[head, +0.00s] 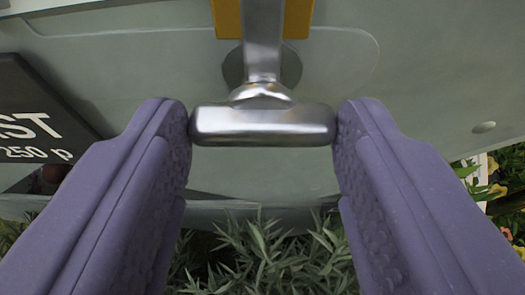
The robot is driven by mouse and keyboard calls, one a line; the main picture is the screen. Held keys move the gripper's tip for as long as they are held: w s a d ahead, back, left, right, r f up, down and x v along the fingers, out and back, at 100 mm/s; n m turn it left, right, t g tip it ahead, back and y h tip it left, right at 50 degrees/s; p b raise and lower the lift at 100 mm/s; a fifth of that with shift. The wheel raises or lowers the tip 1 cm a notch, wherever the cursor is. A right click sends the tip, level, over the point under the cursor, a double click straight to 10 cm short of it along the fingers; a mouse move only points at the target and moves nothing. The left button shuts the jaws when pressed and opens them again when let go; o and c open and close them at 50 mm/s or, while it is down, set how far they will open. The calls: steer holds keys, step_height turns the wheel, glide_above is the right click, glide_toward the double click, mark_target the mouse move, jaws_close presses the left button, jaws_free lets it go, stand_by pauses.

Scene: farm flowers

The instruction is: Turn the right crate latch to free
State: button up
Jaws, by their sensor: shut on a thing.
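A shiny metal T-shaped latch handle (262,120) is in the upper middle of the head view, with its crossbar lying level across the picture. Its stem runs up to a yellow-orange plate (228,20) on the grey-green crate wall (420,70). My gripper (262,128) has purple fingers, one at each end of the crossbar, touching it. The fingers are shut on the crossbar with its width between them. The top of the latch is cut off by the picture's edge.
A dark sign (35,115) with white lettering stands at the left. Green leafy plants (265,260) fill the space below the crate wall. Yellow flowers (496,190) and a pale edge show at the right.

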steer(key=shift+n, duration=0.3)
steer(key=n+h, duration=0.3)
steer(key=shift+a+f+n, duration=0.15)
steer(key=shift+a+n, duration=0.15)
steer(key=n+h, duration=0.1)
steer(key=n, duration=0.1)
steer(key=shift+a+f+n+t, duration=0.1)
steer(key=shift+n+t, duration=0.2)
steer(key=shift+t, duration=0.1)
steer(key=shift+f+n+t+h, duration=0.1)
steer(key=shift+n+t+h, duration=0.3)
steer(key=shift+n+h, duration=0.75)
steer(key=shift+n+y, duration=0.25)
steer(key=shift+n, duration=0.1)
steer(key=o, duration=1)
steer(key=shift+o, duration=0.2)
steer(key=p+v, duration=0.2)
steer(key=v, duration=0.6)
steer(key=shift+p, duration=0.3)
